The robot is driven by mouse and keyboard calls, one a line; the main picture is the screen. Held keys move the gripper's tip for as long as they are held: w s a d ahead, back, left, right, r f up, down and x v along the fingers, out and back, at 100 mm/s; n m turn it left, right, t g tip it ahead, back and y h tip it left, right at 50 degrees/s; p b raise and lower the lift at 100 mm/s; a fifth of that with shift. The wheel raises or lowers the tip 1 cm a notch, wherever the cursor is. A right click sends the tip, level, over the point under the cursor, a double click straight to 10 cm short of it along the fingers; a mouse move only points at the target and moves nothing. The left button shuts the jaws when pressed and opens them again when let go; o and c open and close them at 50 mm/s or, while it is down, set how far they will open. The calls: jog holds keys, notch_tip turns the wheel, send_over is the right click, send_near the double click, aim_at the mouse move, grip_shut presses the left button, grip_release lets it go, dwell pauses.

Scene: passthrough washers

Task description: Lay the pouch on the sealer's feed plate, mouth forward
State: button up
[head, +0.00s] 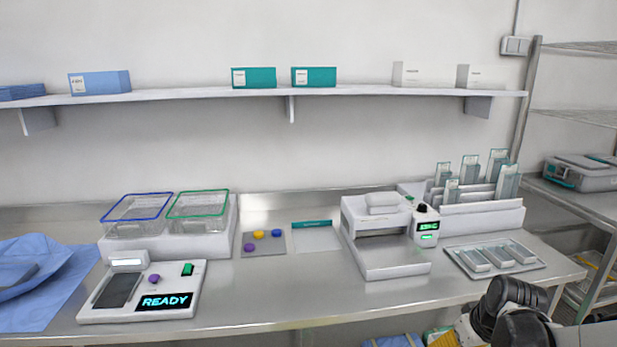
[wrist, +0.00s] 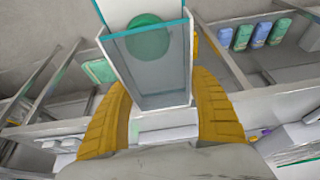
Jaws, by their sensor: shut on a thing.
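The sealer (head: 383,205) is a white machine on the bench, right of centre in the head view. Its pale feed plate (head: 395,270) juts out at the front and looks bare. In the wrist view my gripper (wrist: 160,82) has its yellow fingers on either side of a clear pouch (wrist: 160,75) and is shut on it. The pouch has a teal-edged end and a green oval shows in it. Its far end runs out of the top of the picture. My gripper and the held pouch do not show in the head view; part of my arm is at the lower right.
A tray (head: 535,265) of flat packets lies right of the sealer, with a rack (head: 480,218) of clear pouches behind. A white READY device (head: 120,315) and two rimmed baskets (head: 133,212) stand left. Bare bench (head: 290,290) lies between the device and sealer.

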jog(key=a+f+m, duration=0.1)
jog(key=a+f, duration=0.4)
jog(key=a, duration=0.8)
jog(key=shift+s+m+h, duration=0.3)
jog(key=shift+s, duration=0.1)
